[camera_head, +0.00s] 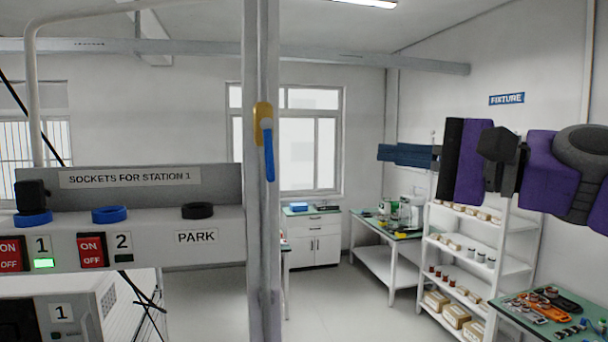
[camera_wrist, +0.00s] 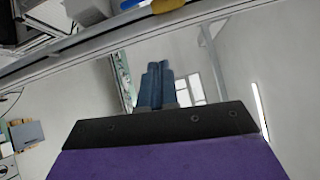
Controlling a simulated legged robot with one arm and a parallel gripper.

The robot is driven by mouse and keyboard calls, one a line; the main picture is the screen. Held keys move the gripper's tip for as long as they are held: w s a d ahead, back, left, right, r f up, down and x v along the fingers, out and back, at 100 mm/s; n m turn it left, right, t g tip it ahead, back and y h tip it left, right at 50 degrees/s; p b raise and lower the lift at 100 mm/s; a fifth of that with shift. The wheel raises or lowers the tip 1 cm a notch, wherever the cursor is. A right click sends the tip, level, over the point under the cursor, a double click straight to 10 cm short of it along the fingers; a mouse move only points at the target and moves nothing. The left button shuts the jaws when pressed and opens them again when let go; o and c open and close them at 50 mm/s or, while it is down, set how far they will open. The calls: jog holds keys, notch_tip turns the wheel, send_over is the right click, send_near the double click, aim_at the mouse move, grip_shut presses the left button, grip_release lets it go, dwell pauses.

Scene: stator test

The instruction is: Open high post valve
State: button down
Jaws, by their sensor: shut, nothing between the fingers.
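The valve is on the upright grey post in the head view. It has a yellow body (camera_head: 262,112) and a blue lever (camera_head: 269,155) that hangs down along the post. My gripper (camera_head: 382,152) is to the right of the valve, at about the lever's height, with clear picture space between them. Its blue fingers are together, point left and hold nothing. In the wrist view the closed fingers (camera_wrist: 158,66) point up the picture. A yellow part (camera_wrist: 167,5), seemingly the valve body, is cut off by the top edge there.
The grey post (camera_head: 262,250) stands in front of the room. A socket panel (camera_head: 150,185) with ON/OFF switches adjoins it on the left. White shelves (camera_head: 470,240) and a green-topped table (camera_head: 550,315) are at the right. Open air lies between gripper and post.

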jog(key=w+d+g+y, duration=0.1)
jog(key=w+d, duration=0.2)
jog(key=n+g+b, duration=0.4)
jog(key=n+b, duration=0.1)
send_near(269, 153)
jog(key=w+a+f, duration=0.3)
jog(key=w, duration=0.3)
jog(key=shift+s+a+r, duration=0.15)
jog(key=shift+s+a, duration=0.45)
jog(key=shift+s, duration=0.3)
